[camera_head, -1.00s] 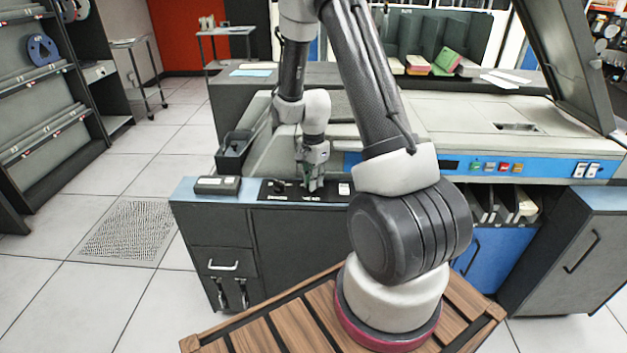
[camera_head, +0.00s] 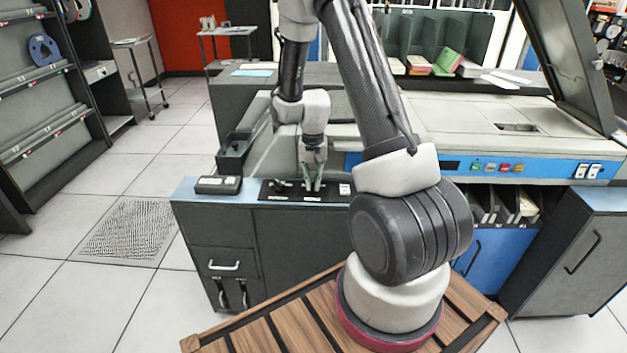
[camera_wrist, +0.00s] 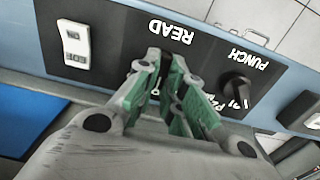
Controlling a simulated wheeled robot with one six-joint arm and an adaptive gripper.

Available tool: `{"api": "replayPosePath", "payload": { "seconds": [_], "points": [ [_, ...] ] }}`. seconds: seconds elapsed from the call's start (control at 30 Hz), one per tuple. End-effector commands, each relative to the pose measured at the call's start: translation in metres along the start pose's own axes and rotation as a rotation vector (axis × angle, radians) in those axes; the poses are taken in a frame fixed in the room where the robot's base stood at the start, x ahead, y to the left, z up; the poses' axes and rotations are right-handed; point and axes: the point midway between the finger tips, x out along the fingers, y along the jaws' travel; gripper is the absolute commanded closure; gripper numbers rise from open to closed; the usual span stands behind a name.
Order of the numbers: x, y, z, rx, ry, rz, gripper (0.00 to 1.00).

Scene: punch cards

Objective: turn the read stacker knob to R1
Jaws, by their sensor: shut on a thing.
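My gripper (camera_head: 312,184) points down at the black control panel (camera_head: 265,196) on the front counter. In the wrist view its green-padded fingers (camera_wrist: 166,66) are closed in beside the upside-down READ label (camera_wrist: 170,31). They are shut on the read stacker knob, which is mostly hidden between them. Its pointer and position marks cannot be made out. The black punch knob (camera_wrist: 238,88) stands apart to the right, beside the PUNCH label and partly covered marks. It also shows in the head view (camera_head: 280,187), left of the gripper.
A white rocker switch (camera_wrist: 74,44) sits on the panel on the READ side. A dark box with light buttons (camera_head: 218,184) lies on the counter left of the panel. A black tray (camera_head: 234,152) stands behind it. The blue button strip (camera_head: 500,167) runs to the right.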

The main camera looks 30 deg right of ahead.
Motion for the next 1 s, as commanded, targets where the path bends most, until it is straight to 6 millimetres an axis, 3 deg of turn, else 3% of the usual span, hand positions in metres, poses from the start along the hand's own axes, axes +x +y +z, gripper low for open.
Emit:
{"api": "replayPosePath", "payload": {
  "seconds": [0.6,1.0],
  "points": [
    [-0.0003,-0.0031,0.0005,-0.552,0.001,0.000,1.00],
    [-0.0004,-0.0039,0.0010,-0.748,0.001,0.000,1.00]
  ]
}}
